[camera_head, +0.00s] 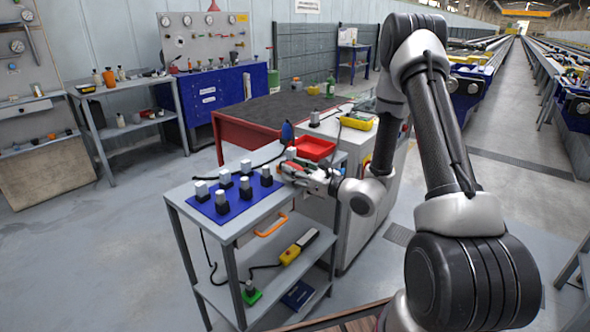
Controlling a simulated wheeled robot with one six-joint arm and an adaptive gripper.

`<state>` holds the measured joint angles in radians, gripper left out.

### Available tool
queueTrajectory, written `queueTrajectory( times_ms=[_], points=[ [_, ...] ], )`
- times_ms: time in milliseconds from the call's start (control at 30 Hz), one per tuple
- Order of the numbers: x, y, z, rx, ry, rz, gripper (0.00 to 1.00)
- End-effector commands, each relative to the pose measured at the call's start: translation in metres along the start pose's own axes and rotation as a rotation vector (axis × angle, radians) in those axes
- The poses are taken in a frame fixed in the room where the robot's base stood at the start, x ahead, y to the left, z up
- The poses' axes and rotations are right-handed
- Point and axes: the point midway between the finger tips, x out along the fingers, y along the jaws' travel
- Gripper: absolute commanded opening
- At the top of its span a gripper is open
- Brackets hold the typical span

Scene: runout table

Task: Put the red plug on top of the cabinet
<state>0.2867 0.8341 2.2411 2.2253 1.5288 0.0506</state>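My gripper (288,172) is at the right end of the grey trolley's top, beside a blue board (222,214). Several plugs with pale tops and dark bodies (245,187) stand on the board. Small red patches show at my gripper's fingers; I cannot tell whether they are the red plug or part of the gripper. A pale-topped piece (291,153) shows just behind the fingers. The fingers are too small to tell whether they are open or shut. The light grey cabinet (352,225) stands right of the trolley, partly hidden by my arm. No red plug is clearly distinguishable.
On the cabinet top are a red tray (316,148), a yellow-rimmed box (357,120) and a grey-topped plug (314,118). A blue oval object (287,131) stands near the tray. The trolley's lower shelf holds a yellow control box (290,254). Open floor lies left.

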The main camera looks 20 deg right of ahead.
Motion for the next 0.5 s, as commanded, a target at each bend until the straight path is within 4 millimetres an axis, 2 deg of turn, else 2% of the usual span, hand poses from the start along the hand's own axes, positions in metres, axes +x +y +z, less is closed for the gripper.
queueTrajectory(
  times_ms=[33,67,367,500],
  points=[
    [0.0,-0.0001,0.0003,0.0,0.0,0.0,0.52],
    [0.0,0.0,0.0003,0.0,0.0,0.0,0.57],
    [0.0,-0.0001,0.0006,0.0,0.0,0.0,0.57],
    [-0.0001,-0.0001,0.0092,-0.001,-0.002,0.0,0.57]
  ],
)
